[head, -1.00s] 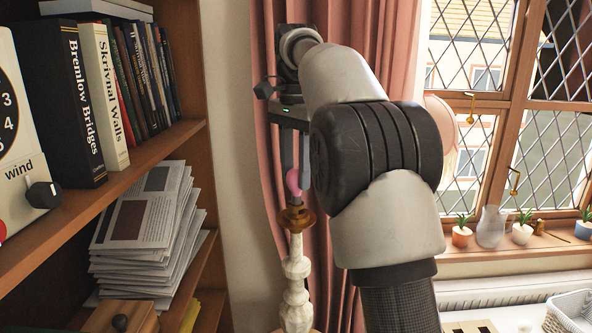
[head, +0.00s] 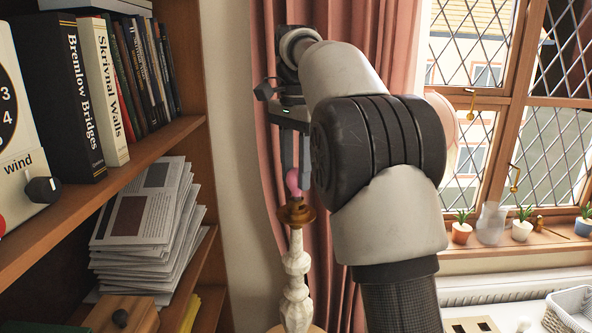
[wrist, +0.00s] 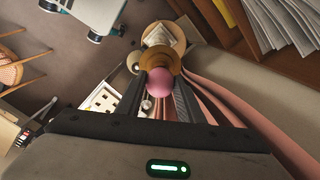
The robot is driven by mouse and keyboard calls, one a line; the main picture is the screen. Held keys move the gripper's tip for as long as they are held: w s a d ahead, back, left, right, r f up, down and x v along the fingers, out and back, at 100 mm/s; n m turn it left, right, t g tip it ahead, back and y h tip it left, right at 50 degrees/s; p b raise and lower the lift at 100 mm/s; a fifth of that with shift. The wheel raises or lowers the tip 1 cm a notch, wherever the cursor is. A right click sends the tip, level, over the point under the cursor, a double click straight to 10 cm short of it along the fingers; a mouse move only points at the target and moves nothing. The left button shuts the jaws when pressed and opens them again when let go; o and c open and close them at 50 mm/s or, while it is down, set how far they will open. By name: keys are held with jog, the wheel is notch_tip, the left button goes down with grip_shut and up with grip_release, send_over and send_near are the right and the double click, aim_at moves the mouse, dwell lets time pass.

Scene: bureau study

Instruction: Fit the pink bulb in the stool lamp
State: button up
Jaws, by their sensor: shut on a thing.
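The pink bulb (head: 293,180) is between the fingers of my gripper (head: 297,178), which is shut on it. In the wrist view the bulb (wrist: 160,88) shows at the fingertips of my gripper (wrist: 160,95). The stool lamp (head: 296,265) has a pale turned stem and a brown-gold socket top (head: 296,213). The bulb is upright directly above the socket top, at or very close to it. In the wrist view the socket top (wrist: 160,58) shows just beyond the bulb. I cannot tell whether the bulb's base sits inside the socket.
A wooden bookshelf (head: 150,150) with books and a paper stack (head: 150,215) stands on the left. A pink curtain (head: 335,270) hangs close behind the lamp. Small potted plants (head: 461,232) and a glass vase (head: 491,224) stand on the windowsill at right.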

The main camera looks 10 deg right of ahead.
jog(key=shift+f, duration=0.25)
dwell(0.3)
jog(key=shift+m+p, duration=0.3)
jog(key=shift+p, duration=0.05)
jog(key=shift+m, duration=0.3)
jog(key=shift+m, duration=1)
jog(key=shift+m, duration=0.8)
